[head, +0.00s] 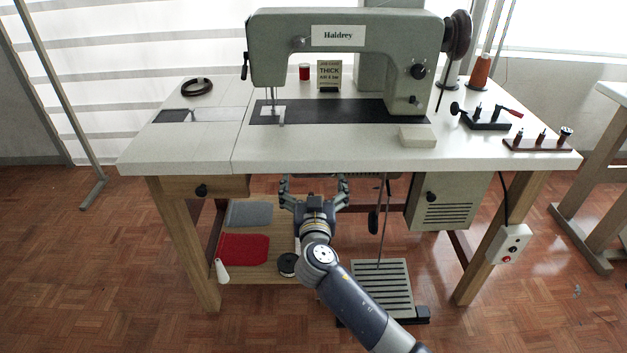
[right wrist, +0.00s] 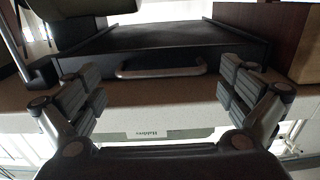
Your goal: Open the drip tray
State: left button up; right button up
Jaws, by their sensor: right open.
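The drip tray is a flat black tray (right wrist: 180,41) with a bar handle (right wrist: 160,71) on its front, under the table in the right wrist view. It sits between dark side rails and looks pushed in. My right gripper (right wrist: 165,97) is open and empty, its fingers spread to either side of the handle and apart from it. In the head view my right gripper (head: 314,187) is under the front edge of the sewing table (head: 330,163), which hides most of the tray. My left gripper is not in view.
A wooden drawer (head: 222,187) is at the left under the tabletop, and a green-grey vented box (head: 440,207) at the right. A thin rod and dark lever (head: 374,222) hang right of my gripper. A ribbed pedal (head: 382,285) stands below.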

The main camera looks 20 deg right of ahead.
jog(key=shift+w+d, duration=0.15)
jog(key=shift+w, duration=0.4)
jog(key=shift+s, duration=0.1)
jog(key=c, duration=1.5)
